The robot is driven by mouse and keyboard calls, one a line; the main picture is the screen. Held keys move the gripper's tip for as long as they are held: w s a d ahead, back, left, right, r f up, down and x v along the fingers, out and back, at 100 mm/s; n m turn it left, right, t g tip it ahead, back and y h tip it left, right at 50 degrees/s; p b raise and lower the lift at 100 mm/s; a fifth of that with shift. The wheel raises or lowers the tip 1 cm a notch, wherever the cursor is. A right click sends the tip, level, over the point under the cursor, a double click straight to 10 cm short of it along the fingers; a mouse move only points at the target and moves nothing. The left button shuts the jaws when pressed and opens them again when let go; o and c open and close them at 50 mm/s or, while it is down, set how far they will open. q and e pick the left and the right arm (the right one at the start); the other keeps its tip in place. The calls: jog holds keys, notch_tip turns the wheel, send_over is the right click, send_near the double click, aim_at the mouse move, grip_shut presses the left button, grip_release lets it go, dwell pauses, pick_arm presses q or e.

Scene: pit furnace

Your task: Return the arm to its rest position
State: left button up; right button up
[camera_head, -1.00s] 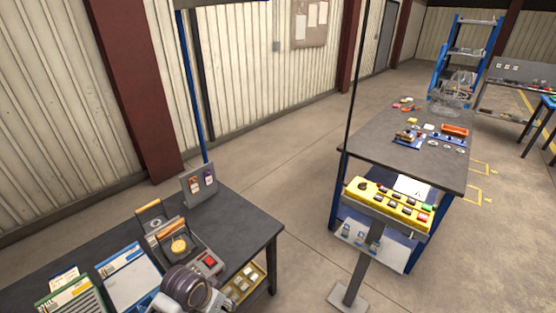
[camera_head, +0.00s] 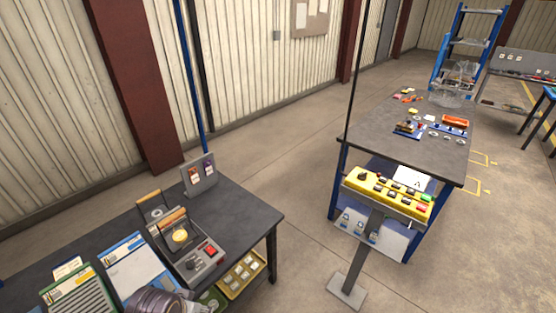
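A dark, ringed part of one of my arms (camera_head: 157,300) shows at the bottom edge, in front of the near workbench. Which arm it belongs to I cannot tell for sure. No gripper fingers show, so neither my left nor my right gripper is in view. The arm part covers the lower edge of a blue-and-white document (camera_head: 128,262) on the bench.
The dark near workbench (camera_head: 238,213) holds a device with a red button (camera_head: 210,250), a card stand (camera_head: 199,175) and papers. A yellow control panel (camera_head: 388,193) stands on a post to the right, before another bench (camera_head: 385,135). Open floor lies between.

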pick_arm(q)
notch_tip(320, 180, down, 33)
jog(key=s+g, duration=0.1)
jog(key=s, duration=0.2)
jog(key=s+a+f, duration=0.2)
jog(key=s+f, duration=0.8)
jog(key=s, duration=0.1)
jog(key=s+a+f+g, duration=0.1)
jog(key=s+a+f, duration=0.1)
jog(key=s+f, duration=0.8)
jog(key=shift+s+g, duration=0.3)
jog(key=shift+s, duration=0.2)
